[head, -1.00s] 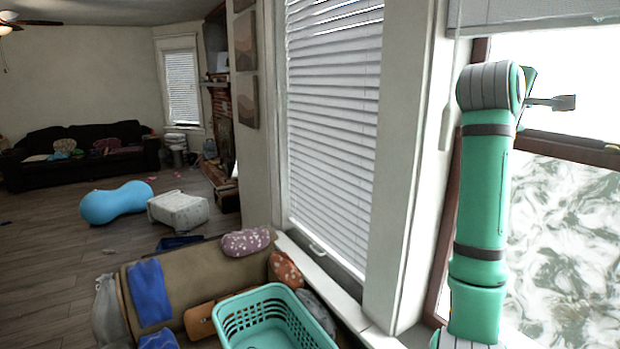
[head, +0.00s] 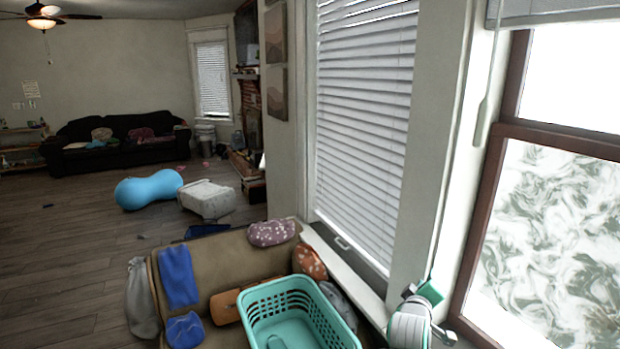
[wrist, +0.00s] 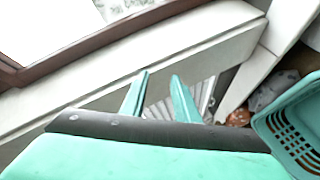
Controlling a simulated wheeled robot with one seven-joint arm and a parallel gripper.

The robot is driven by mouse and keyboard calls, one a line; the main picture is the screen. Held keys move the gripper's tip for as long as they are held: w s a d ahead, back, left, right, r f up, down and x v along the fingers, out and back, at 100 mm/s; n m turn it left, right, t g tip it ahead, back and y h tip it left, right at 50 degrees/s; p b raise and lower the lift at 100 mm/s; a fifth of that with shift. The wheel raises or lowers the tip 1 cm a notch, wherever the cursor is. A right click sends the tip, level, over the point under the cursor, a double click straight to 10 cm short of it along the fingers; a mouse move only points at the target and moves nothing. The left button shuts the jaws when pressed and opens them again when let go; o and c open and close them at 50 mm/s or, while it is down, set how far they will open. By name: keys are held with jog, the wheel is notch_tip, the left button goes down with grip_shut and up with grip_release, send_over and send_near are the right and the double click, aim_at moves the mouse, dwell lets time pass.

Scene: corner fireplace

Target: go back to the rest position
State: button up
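My gripper (wrist: 160,75) shows in the wrist view as two teal fingers with a gap between them. It is open and nothing is held. The fingers are over the area by the window sill, with a teal basket to their right. In the head view, a white and teal part of my arm (head: 410,325) shows low at the right, in front of the window wall. The gripper's fingers cannot be made out there.
A teal laundry basket (head: 248,318) sits on the tan sofa (head: 215,262) among cushions and cloths; the basket also shows in the wrist view (wrist: 262,126). A window sill (head: 350,262) runs close beside my arm. Open wooden floor (head: 75,240) lies to the left.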

jog(key=s+a+f+m+t+y, duration=0.1)
jog(key=s+a+f+y, duration=0.1)
jog(key=s+a+f, duration=0.75)
jog(key=s+a+f+y, duration=0.1)
jog(key=s+a+f, duration=0.5)
jog(key=f, duration=0.6)
jog(key=s+a+f+m+y, duration=0.1)
jog(key=s+a+f, duration=0.2)
jog(key=s+a, duration=0.35)
jog(key=s+a+f+m+y, duration=0.1)
jog(key=s+a+f, duration=0.25)
jog(key=s, duration=0.55)
jog(key=s+a+r+m+y, duration=0.1)
jog(key=s+a+r, duration=0.2)
jog(key=s, duration=1)
jog(key=s+a+r+m+t+y, duration=0.1)
jog(key=s+r, duration=0.4)
jog(key=s, duration=0.8)
jog(key=a+y, duration=0.1)
jog(key=a, duration=0.1)
jog(key=shift+s+a+r+m, duration=0.15)
jog(key=shift+a+r+m, duration=0.15)
jog(key=shift+r+m, duration=0.1)
